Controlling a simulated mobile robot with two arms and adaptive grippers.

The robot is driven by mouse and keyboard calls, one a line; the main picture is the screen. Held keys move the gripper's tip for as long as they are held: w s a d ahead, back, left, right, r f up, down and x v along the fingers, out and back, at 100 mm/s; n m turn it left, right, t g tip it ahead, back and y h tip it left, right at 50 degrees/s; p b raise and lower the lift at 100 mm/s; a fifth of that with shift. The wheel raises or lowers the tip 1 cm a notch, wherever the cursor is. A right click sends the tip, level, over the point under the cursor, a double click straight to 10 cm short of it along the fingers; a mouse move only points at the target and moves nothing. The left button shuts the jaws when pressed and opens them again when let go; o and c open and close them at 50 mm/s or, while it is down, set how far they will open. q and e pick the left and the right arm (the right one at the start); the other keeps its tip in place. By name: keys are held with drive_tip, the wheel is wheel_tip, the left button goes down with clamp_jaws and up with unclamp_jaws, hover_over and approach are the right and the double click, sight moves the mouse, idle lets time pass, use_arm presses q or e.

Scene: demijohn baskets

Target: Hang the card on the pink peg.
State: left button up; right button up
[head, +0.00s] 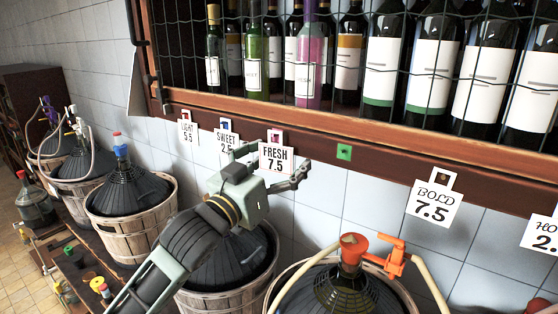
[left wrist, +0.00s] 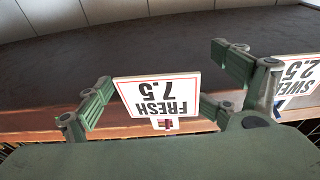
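A white card reading FRESH 7.5 (head: 276,160) is at the wooden shelf rail, its tab against the rail. It shows upside down in the left wrist view (left wrist: 158,95). A small reddish-pink patch, possibly the pink peg (head: 275,136), shows at the tab; I cannot tell if the peg passes through it. My left gripper (head: 274,172) is open around the card, with its fingers spread on both sides. In the left wrist view the fingers stand near the card's side edges. My right gripper is not in view.
SWEET (head: 226,140) and LIGHT (head: 187,132) cards hang to the left, BOLD (head: 435,206) to the right. A bare green peg (head: 344,152) is on the rail (head: 380,168). Bottles stand behind wire mesh above. Demijohns in baskets (head: 130,225) line the wall below.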

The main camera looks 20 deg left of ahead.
use_arm(q)
drive_tip(key=shift+a, duration=0.1)
idle(0.3)
drive_tip(key=shift+v, duration=1.25)
drive_tip(key=shift+r+b+v, duration=0.15)
drive_tip(key=shift+b+v, duration=0.05)
drive_tip(key=shift+v, duration=1.15)
drive_tip(key=shift+r+b+v, duration=0.15)
drive_tip(key=shift+r+v, duration=0.05)
drive_tip(key=shift+v, duration=1.2)
